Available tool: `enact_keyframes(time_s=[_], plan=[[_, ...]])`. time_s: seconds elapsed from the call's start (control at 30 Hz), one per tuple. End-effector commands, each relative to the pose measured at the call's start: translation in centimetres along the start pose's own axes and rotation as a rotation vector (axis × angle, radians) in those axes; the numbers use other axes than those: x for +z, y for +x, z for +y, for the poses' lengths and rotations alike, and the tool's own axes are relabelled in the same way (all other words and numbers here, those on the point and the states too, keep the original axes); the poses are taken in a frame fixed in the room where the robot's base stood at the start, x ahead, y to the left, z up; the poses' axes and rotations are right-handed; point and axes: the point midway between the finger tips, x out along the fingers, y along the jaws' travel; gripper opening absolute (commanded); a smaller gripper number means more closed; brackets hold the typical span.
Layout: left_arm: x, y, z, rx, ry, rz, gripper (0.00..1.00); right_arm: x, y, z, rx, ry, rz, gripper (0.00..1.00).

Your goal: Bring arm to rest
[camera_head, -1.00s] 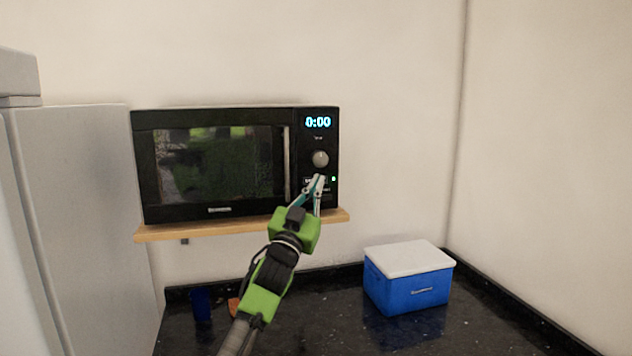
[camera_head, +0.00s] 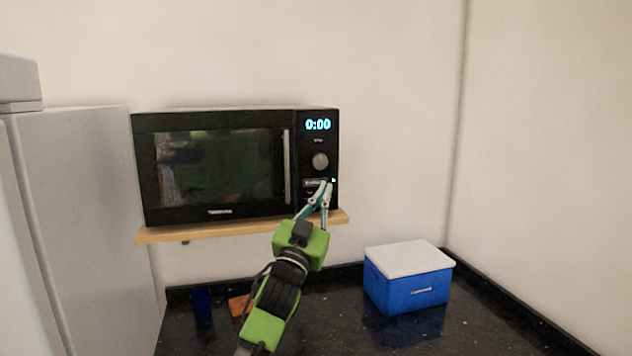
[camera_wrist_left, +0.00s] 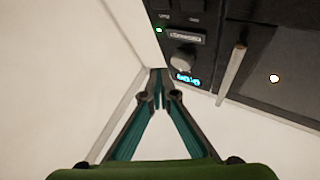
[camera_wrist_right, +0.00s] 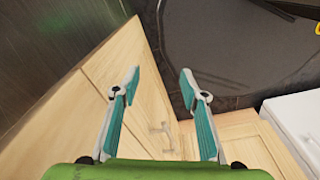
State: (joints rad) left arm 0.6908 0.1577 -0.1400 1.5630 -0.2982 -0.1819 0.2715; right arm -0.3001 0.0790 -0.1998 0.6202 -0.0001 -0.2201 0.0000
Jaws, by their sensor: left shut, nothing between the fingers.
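My left gripper (camera_head: 326,185) is in front of the lower control panel of the black microwave (camera_head: 220,213). Its two fingers are drawn together at the tips with nothing between them. The left wrist view shows the shut fingertips (camera_wrist_left: 157,72) near the panel with the knob (camera_wrist_left: 183,60) and a green light; I cannot tell if they touch it. The microwave door is shut and its display (camera_head: 318,124) reads 0:00. My right gripper shows only in its own wrist view (camera_wrist_right: 160,80), with fingers apart and empty, above wooden cabinet fronts (camera_wrist_right: 130,60).
The microwave stands on a wooden shelf (camera_head: 160,236). A blue cooler with a white lid (camera_head: 408,260) stands on the dark counter (camera_head: 350,335). A dark blue item (camera_head: 202,304) and an orange item (camera_head: 240,305) lie at the left. A grey fridge (camera_head: 80,220) stands far left.

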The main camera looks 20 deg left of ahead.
Motion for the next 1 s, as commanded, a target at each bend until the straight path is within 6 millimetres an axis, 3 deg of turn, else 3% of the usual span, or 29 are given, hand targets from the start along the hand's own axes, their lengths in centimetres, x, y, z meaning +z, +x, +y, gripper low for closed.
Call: enact_keyframes(time_s=[0.57, 0.67, 0.77, 0.83, 1.0], plan=[[-0.6, -0.9, 0.6, 0.0, -0.001, -0.001, 0.0, 0.0, -0.2, 0.0, 0.0, 0.0, 0.0, 0.4], [0.3, -1.4, 0.8, -0.001, -0.003, -0.023, 0.0, 0.0, -0.2, 0.0, 0.0, -0.001, 0.0, 0.4], [3.1, -3.4, 1.2, -0.003, -0.011, -0.1, 0.0, 0.0, -0.2, 0.1, 0.001, -0.001, 0.0, 0.4], [6.1, -5.9, 1.7, -0.004, -0.02, -0.191, 0.0, 0.0, -0.2, 0.1, 0.001, -0.001, 0.0, 0.4], [14.2, -14.8, 3.3, 0.005, -0.042, -0.472, 0.0, 0.0, -0.2, 0.2, 0.002, -0.001, 0.0, 0.4]])
